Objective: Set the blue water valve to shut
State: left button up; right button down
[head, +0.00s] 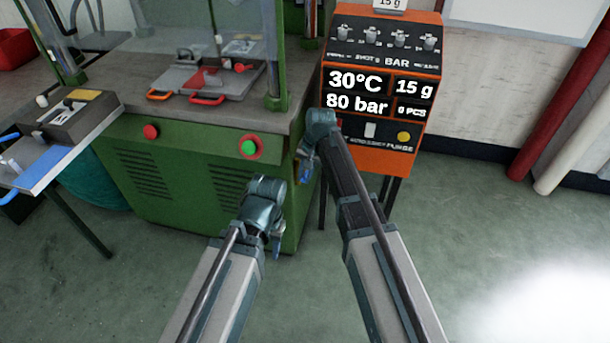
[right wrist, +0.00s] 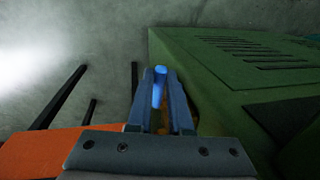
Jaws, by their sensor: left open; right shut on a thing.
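The blue water valve handle (right wrist: 159,88) shows in the right wrist view between the fingers of my right gripper (right wrist: 162,100), which is shut on it. In the head view my right gripper (head: 306,168) is at the right side of the green machine, beside the orange control box. The valve's body and pipe are mostly hidden behind the fingers, so I cannot tell its setting. My left gripper (head: 277,240) hangs lower, in front of the machine's front right corner; it is open, and I see nothing in it.
The green machine (head: 150,185) carries a red and a green button on its front. The orange control box (head: 435,85) stands on dark legs to its right. A bench with a blue-handled fixture (head: 45,165) is at the left. The floor at the right is clear.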

aim_at(306, 174)
jog(key=shift+w+d+r+g+p, duration=0.1)
jog(key=shift+w+r+g+p, duration=0.25)
jog(key=shift+w+g, duration=0.15)
jog(key=shift+w+r+g+y, duration=0.25)
jog(key=shift+w+g+y, duration=0.15)
jog(key=shift+g, duration=0.1)
jog(key=g, duration=0.2)
jog(key=shift+w+d+r+m+g+y+b, duration=0.25)
jog(key=shift+w+r+m+g+y+b, duration=0.05)
jog(key=shift+w+r+y+b, duration=0.1)
jog(key=shift+s+r+g, duration=0.15)
jog(key=shift+g, duration=0.25)
jog(key=c, duration=0.8)
grip_release()
jog(key=shift+c, duration=0.2)
